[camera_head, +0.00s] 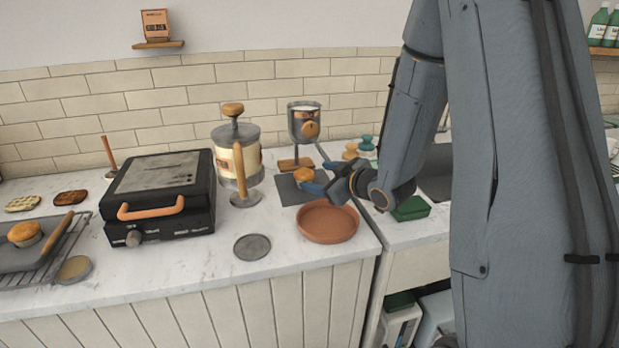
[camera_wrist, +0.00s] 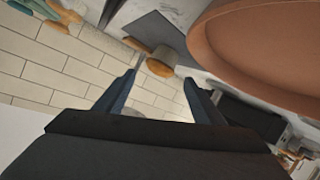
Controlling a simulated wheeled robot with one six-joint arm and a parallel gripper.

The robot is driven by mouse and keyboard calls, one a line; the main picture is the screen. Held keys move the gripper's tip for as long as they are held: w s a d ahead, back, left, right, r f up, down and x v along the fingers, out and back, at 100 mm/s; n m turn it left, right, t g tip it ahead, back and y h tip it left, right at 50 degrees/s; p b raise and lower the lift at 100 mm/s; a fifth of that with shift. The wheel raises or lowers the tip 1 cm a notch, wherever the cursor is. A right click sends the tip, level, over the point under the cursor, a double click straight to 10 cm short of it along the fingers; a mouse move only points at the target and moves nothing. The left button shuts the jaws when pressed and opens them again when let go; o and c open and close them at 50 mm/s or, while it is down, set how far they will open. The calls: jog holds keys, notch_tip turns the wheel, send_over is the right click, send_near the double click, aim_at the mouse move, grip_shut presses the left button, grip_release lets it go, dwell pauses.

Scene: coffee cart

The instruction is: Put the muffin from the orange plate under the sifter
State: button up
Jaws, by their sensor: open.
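The muffin (camera_head: 303,174) has a golden top and stands upright at the dark grey mat (camera_head: 287,192) by the sifter (camera_head: 304,124), not on the orange plate. The sifter is a metal cup with a round wooden knob, on a stand. The round orange-brown plate (camera_head: 328,222) is empty, in front of the mat. My gripper (camera_head: 311,182) is low beside the muffin, over the back of the plate. In the wrist view my gripper (camera_wrist: 159,80) is open, and the muffin (camera_wrist: 159,65) shows between and just beyond its fingertips, apparently not gripped.
A second muffin (camera_head: 25,233) sits on a tray at far left. A grey disc (camera_head: 252,247) lies on the counter. Small coloured-top items (camera_head: 366,143) stand right of the sifter.

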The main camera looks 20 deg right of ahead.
jog(key=shift+v, duration=2)
